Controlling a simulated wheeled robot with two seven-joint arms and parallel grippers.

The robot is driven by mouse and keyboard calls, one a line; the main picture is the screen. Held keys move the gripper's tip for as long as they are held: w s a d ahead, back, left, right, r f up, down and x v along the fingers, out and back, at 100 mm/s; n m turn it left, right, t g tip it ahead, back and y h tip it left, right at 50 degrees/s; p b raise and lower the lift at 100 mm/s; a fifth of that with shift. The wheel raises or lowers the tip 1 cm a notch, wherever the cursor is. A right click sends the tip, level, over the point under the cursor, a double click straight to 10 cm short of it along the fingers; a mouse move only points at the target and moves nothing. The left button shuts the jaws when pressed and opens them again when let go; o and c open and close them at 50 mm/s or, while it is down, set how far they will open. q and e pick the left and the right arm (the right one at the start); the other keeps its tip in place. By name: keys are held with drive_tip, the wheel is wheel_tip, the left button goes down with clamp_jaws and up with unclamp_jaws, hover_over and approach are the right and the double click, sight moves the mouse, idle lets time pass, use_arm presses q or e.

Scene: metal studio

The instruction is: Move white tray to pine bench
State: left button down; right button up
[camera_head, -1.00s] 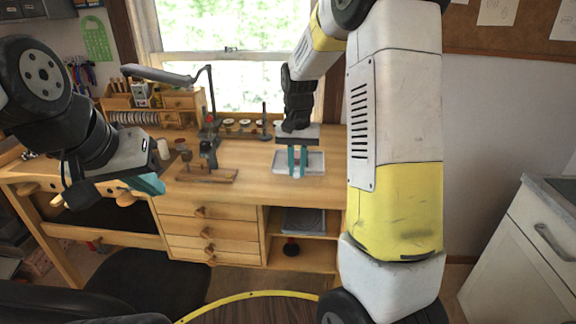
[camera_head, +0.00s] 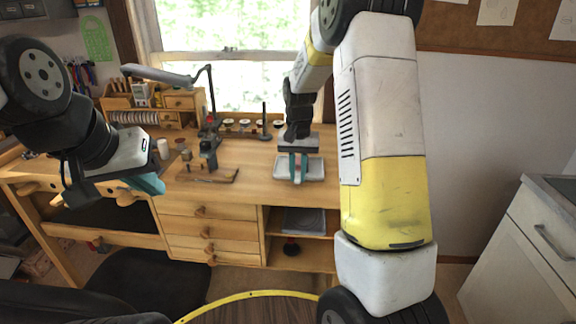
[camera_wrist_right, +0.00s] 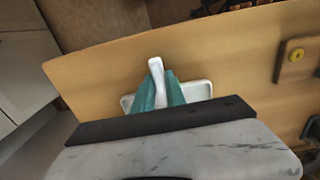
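The white tray (camera_head: 316,172) is at the right part of the pine bench (camera_head: 250,183) in the head view. It is shallow with a raised rim, and also shows in the wrist view (camera_wrist_right: 199,89). My right gripper (camera_head: 298,170) points down over its middle. Its teal fingers (camera_wrist_right: 158,97) lie on both sides of a white upright strip that looks like part of the tray. The fingers hide the tray's middle; I cannot tell whether its underside touches the bench top. My left gripper (camera_head: 135,188) hangs at the left, before the bench, its fingers partly hidden.
A small tool stand (camera_head: 208,150) and a dark tool lying flat are left of the tray. Spools and a thin post (camera_head: 264,120) stand behind, near the window. A desk lamp (camera_head: 165,74) and a wooden organiser are at back left. The bench front between is clear.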

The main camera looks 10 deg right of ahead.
drive_tip(key=o, duration=0.4)
wheel_tip(320, 180, up, 12)
drive_tip(key=s+r+n+t+y, duration=0.25)
drive_tip(key=s+r, duration=0.45)
drive_tip(key=s, duration=0.7)
drive_tip(key=s+t, duration=0.1)
drive_tip(key=s, duration=0.2)
drive_tip(key=s+a+f+n+t, duration=0.1)
drive_tip(key=s, duration=0.3)
drive_tip(key=s+a+t, duration=0.1)
drive_tip(key=s, duration=0.3)
drive_tip(key=shift+s+a+f+t, duration=0.15)
drive_tip(key=shift+a+t, duration=0.1)
drive_tip(key=shift+t, duration=0.1)
